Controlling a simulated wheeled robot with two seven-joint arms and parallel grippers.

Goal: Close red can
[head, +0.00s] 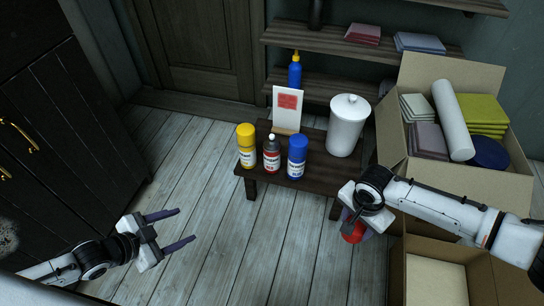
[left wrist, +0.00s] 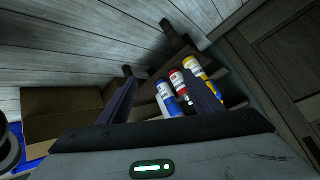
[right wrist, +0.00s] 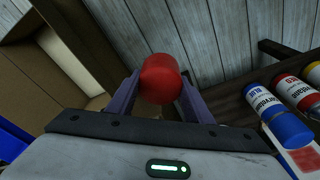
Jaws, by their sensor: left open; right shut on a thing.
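The red can (head: 272,158) stands upright on the low dark table, between a yellow can (head: 246,148) and a blue can (head: 297,158). My right gripper (right wrist: 160,84) is shut on a red cap (right wrist: 160,78), which also shows in the head view (head: 352,232). It holds the cap beyond the table's right front corner, apart from the red can. My left gripper (head: 186,225) is open and empty over the floor, left of the table. The red can also shows in the left wrist view (left wrist: 178,84).
Cardboard boxes (head: 390,122) fill the right side. The floor before the table is clear.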

